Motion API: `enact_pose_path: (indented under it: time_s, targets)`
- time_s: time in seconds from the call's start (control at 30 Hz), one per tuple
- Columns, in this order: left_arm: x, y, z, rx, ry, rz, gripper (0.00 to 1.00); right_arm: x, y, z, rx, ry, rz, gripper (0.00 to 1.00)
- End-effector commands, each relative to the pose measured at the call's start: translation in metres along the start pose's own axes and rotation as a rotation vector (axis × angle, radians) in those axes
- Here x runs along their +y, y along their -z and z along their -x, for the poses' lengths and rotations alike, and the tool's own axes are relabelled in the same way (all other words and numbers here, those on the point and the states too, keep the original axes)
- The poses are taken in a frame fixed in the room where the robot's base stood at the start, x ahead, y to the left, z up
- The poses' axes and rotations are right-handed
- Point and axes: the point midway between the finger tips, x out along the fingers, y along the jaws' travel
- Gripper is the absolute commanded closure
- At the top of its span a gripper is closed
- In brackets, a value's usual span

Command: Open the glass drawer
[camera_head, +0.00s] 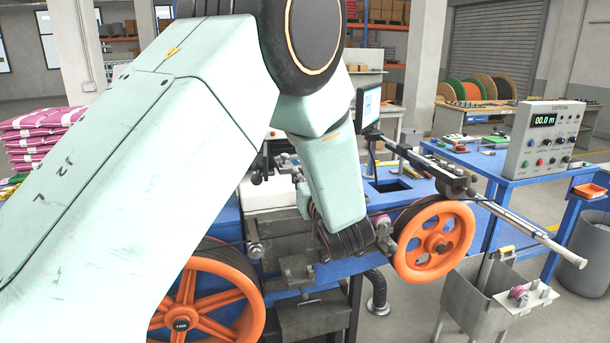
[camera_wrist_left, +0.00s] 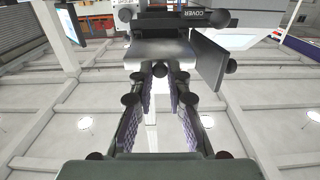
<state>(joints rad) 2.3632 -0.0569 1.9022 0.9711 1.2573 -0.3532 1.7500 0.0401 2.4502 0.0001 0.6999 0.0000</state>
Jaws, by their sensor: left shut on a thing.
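My left arm reaches in from the left over the blue capstan machine (camera_head: 300,270). My left gripper (camera_head: 350,240) is at the machine's front, between the two orange wheels. In the left wrist view its purple-padded fingers (camera_wrist_left: 166,78) come together at a small part under a grey metal block (camera_wrist_left: 160,52). The part looks like the grip of the glass drawer, but the fingers hide most of it. The drawer's glass cannot be made out, and I cannot tell how far out it stands. My right gripper is not in view.
An orange wheel (camera_head: 436,242) stands right of my gripper and another (camera_head: 205,305) is at lower left. A metal rod (camera_head: 510,218) sticks out to the right over a grey bin (camera_head: 480,290). A control box (camera_head: 545,140) stands on a blue table at right.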

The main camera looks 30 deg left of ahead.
Motion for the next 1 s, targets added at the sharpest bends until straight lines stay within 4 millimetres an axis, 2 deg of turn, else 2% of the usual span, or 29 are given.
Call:
enact_pose_path:
  time_s: [0.2, 0.23, 0.33, 0.67, 0.77, 1.0]
  targets:
    - [0.001, 0.003, -0.003, 0.007, 0.0, 0.004, 1.0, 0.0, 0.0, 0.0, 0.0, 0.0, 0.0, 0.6]
    - [0.001, 0.003, -0.003, 0.007, 0.0, 0.004, 0.83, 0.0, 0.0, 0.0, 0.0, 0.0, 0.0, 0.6]
    - [0.001, 0.003, -0.003, 0.007, 0.0, 0.003, 0.75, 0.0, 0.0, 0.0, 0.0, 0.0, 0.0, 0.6]
    - [0.001, 0.005, -0.001, 0.007, 0.0, 0.003, 0.74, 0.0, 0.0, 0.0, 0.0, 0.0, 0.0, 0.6]
    - [0.001, 0.015, -0.001, 0.008, -0.001, 0.005, 0.74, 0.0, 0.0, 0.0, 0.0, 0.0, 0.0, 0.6]
    - [0.001, 0.06, 0.001, 0.011, -0.001, 0.007, 0.74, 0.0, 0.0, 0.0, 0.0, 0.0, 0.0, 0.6]
